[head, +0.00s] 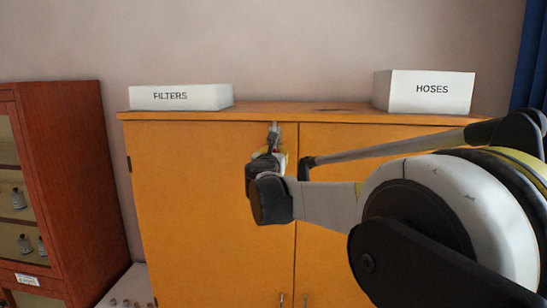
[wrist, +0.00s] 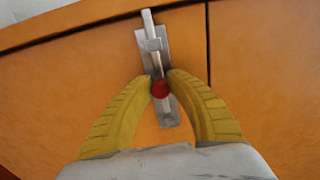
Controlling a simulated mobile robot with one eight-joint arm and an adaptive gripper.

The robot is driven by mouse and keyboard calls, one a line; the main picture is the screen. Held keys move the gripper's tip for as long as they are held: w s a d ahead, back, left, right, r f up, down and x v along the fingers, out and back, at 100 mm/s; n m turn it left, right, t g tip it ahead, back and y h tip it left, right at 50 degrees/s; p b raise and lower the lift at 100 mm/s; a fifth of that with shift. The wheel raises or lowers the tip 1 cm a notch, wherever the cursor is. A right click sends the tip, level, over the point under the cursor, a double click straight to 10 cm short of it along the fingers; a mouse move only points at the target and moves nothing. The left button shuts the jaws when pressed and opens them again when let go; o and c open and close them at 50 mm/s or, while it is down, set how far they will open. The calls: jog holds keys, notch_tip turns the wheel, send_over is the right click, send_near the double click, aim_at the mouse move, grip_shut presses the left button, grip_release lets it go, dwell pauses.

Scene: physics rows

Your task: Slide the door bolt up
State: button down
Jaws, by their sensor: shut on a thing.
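The door bolt (wrist: 151,42) is a grey metal rod on a grey plate, fixed near the top of the left door of the orange cabinet (head: 200,200). It carries a red knob (wrist: 160,89). In the wrist view the yellow fingers of my gripper (wrist: 161,82) are shut on the red knob, one on each side. The upper rod reaches to the cabinet's top edge. In the head view only the upper part of the bolt (head: 274,130) shows; my gripper and arm hide the knob and the lower plate.
A white FILTERS box (head: 180,97) and a white HOSES box (head: 424,92) stand on the cabinet top. Door handles (head: 282,299) show low at the centre seam. A red-brown cabinet (head: 75,180) with bottles stands at the left. A blue curtain (head: 530,60) hangs at the right.

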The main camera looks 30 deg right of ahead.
jog(key=shift+w+d+r, duration=0.1)
jog(key=shift+w, duration=0.05)
jog(key=c, duration=1.2)
grip_release()
jog(key=shift+s+r, duration=0.1)
jog(key=shift+s, duration=0.1)
jog(key=shift+c, duration=0.2)
jog(key=v, duration=1.2)
